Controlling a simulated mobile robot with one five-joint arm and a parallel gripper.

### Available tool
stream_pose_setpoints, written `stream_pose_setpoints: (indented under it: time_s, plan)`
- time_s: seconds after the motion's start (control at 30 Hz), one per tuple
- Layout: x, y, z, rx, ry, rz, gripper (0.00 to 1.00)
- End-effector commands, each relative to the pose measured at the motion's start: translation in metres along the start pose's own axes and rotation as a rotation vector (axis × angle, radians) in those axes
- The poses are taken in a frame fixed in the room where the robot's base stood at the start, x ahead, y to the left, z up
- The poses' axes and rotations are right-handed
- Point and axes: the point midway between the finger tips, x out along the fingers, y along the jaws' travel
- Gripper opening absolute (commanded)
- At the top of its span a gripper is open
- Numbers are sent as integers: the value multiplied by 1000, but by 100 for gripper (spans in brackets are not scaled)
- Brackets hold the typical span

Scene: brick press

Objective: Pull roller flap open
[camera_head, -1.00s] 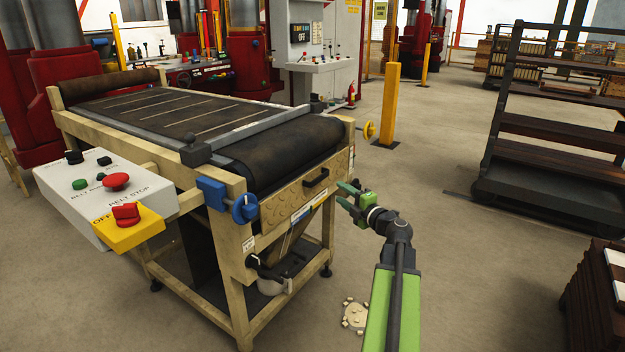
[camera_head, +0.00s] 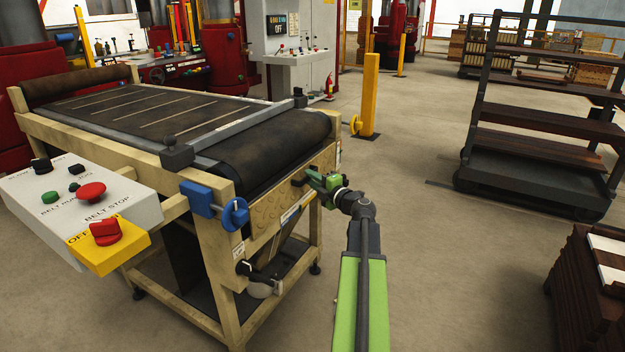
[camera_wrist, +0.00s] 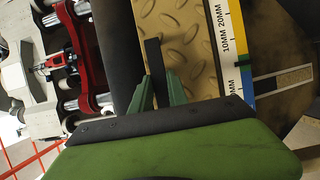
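The roller flap (camera_head: 264,212) is a tan diamond-plate panel on the end of the conveyor, below the black belt roller. It looks closed, flush with the frame. Its black bar handle (camera_head: 298,182) is partly hidden behind my gripper (camera_head: 314,180) in the head view. In the wrist view the flap (camera_wrist: 190,40) fills the upper middle, with the handle (camera_wrist: 154,60) running up from between my two green fingertips (camera_wrist: 158,90). The fingers are apart, one on each side of the handle's near end. I see no clear sign of them pressing on it.
A white control box (camera_head: 75,205) with red and green buttons and a yellow switch juts out at left. A blue clamp with handwheel (camera_head: 234,212) sits at the frame corner. A dark rack (camera_head: 535,160) stands at right. Floor between is clear.

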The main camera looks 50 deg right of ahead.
Motion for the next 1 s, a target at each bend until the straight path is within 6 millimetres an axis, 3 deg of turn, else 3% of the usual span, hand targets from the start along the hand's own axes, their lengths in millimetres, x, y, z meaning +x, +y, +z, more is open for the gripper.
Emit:
stream_pose_setpoints:
  time_s: [0.1, 1.0]
  plan:
    - [-1, 0, 1, 1, -1, 1, 0]
    - [-3, 0, 5, 0, -7, 0, 0]
